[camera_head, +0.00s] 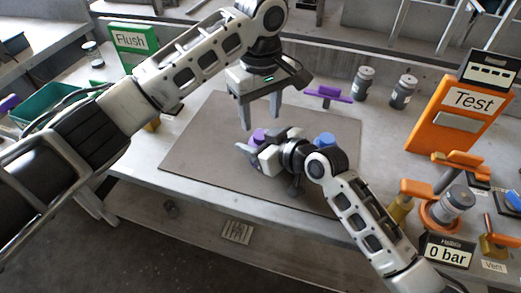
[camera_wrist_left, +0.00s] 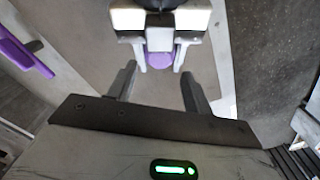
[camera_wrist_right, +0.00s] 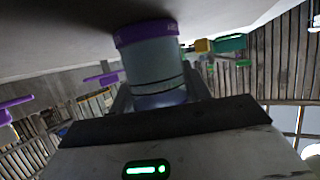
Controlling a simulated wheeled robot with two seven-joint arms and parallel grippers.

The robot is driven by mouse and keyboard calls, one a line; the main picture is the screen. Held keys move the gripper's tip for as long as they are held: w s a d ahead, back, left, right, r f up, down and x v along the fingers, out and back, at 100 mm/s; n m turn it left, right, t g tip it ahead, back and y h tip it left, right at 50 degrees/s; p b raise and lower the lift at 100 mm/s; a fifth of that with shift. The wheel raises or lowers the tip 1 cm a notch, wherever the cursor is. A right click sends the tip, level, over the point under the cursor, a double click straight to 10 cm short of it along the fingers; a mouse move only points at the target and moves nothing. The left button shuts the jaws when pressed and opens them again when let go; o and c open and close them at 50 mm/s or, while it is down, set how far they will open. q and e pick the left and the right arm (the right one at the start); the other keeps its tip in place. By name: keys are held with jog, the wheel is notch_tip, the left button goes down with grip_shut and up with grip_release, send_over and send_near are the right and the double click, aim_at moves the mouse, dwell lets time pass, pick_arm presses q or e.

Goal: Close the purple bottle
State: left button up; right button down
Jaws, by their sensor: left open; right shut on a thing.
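The purple bottle, a grey container with a purple band at one end (camera_wrist_right: 152,62), is between the fingers of my right gripper (camera_head: 256,156). In the head view its purple end (camera_head: 261,135) shows just above that gripper; the rest is hidden. In the left wrist view a purple round part (camera_wrist_left: 160,60) shows at the right gripper. I cannot tell whether this purple part is a lid or a rim. My left gripper (camera_head: 260,116) is open and empty, pointing down just above the purple end. Its two fingers (camera_wrist_left: 159,75) are apart and do not touch it.
A blue object (camera_head: 324,140) shows behind my right wrist. A purple bar fixture (camera_head: 328,93) and two grey jars (camera_head: 363,82) (camera_head: 403,91) stand at the back. An orange Test station (camera_head: 462,112) is right, a green Flush station (camera_head: 131,42) left. The dark mat (camera_head: 200,150) is mostly clear.

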aim_at(261, 134)
pick_arm(q)
jog(key=shift+r, duration=0.2)
jog(key=shift+c, duration=0.3)
notch_tip(261, 134, up, 3)
jog(key=n, duration=0.3)
jog(key=shift+r, duration=0.15)
jog(key=shift+f, duration=4.05)
